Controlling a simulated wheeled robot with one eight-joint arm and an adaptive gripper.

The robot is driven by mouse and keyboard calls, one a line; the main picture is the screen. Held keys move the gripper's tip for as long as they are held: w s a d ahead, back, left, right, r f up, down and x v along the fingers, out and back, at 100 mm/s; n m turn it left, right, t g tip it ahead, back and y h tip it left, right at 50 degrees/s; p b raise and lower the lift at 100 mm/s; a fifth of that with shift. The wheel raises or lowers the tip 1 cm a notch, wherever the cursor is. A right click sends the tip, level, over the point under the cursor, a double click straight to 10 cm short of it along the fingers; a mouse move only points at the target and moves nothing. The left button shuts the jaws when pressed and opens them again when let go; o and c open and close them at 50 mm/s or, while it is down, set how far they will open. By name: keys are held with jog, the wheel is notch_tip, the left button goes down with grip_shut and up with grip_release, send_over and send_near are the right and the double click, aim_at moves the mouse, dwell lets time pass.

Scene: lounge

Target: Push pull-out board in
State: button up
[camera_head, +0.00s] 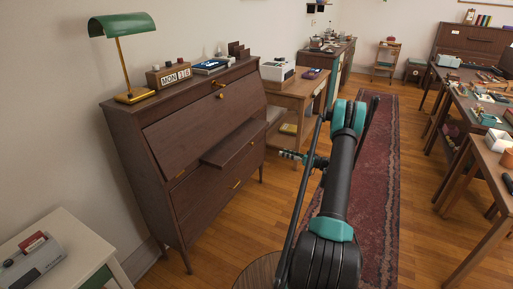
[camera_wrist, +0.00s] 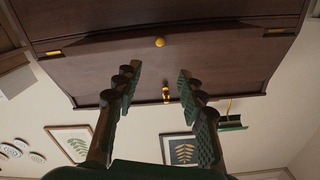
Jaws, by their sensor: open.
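A dark brown wooden desk (camera_head: 190,135) with a sloped front stands against the left wall. Its pull-out board (camera_head: 232,144) sticks out from the front below the sloped panel. My gripper (camera_head: 284,154) is to the right of the board, apart from it, pointing towards the desk. In the wrist view, where the room appears upside down, my gripper (camera_wrist: 160,77) is open and empty, its two fingers spread. The desk front (camera_wrist: 100,74) fills the upper part there, with a brass knob (camera_wrist: 159,42) beyond the fingertips.
A red rug (camera_head: 372,190) and open floor lie right; more tables line the right side.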

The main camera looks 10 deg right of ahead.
aim_at(253, 144)
jog(key=x, duration=1.7)
jog(key=shift+w+a+f, duration=0.1)
grip_shut()
